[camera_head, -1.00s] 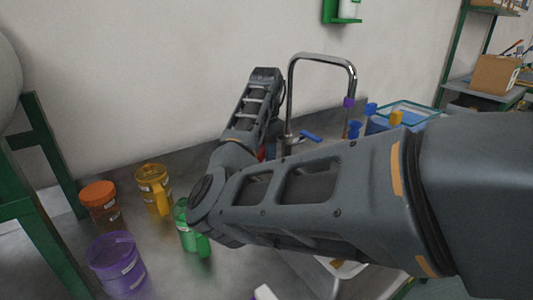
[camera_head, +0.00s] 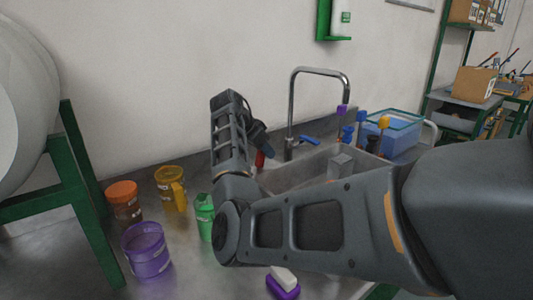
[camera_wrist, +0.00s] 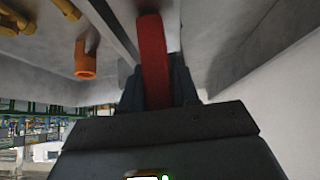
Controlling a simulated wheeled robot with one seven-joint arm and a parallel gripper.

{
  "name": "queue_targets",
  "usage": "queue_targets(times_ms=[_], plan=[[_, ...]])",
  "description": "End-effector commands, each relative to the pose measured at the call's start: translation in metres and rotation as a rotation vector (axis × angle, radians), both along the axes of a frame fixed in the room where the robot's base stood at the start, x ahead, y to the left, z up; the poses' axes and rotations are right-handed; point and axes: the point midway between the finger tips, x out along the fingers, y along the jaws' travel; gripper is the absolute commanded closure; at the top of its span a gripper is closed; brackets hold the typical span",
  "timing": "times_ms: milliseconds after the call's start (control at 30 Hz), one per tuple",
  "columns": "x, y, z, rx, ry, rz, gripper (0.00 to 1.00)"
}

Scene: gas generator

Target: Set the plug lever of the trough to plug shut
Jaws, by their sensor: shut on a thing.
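The trough (camera_head: 283,181) is a grey sink set in the counter behind my arm, partly hidden by it. A red lever (camera_head: 260,160) shows as a small piece beside my arm's far end, at the trough's left side. In the wrist view the red lever (camera_wrist: 153,60) is a long red bar running up from between the dark fingers. My gripper (camera_wrist: 157,92) is shut on this red lever. In the head view my gripper is mostly hidden behind my wrist link. The lever's pivot and the plug are not clearly visible.
A curved tap (camera_head: 292,110) with a blue handle stands behind the trough. Orange (camera_head: 124,205), yellow (camera_head: 171,190), green (camera_head: 204,215) and purple (camera_head: 146,252) containers stand left on the counter. A blue tub (camera_head: 392,138) is at the right. A purple-and-white brush (camera_head: 284,284) lies in front.

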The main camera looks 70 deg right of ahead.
Motion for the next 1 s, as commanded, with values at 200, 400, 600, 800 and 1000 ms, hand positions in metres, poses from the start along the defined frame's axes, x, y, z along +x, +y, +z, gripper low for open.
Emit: queue_targets(times_ms=[200,400,600,800,1000], plan=[[0.005,0.007,0.001,-0.116,0.070,0.002,1.00],[0.007,0.010,0.004,-0.179,0.106,0.001,1.00],[0.008,0.012,0.005,-0.202,0.122,0.001,1.00],[0.008,0.012,0.005,-0.206,0.125,0.001,1.00],[0.008,0.012,0.005,-0.206,0.125,0.001,0.69]])
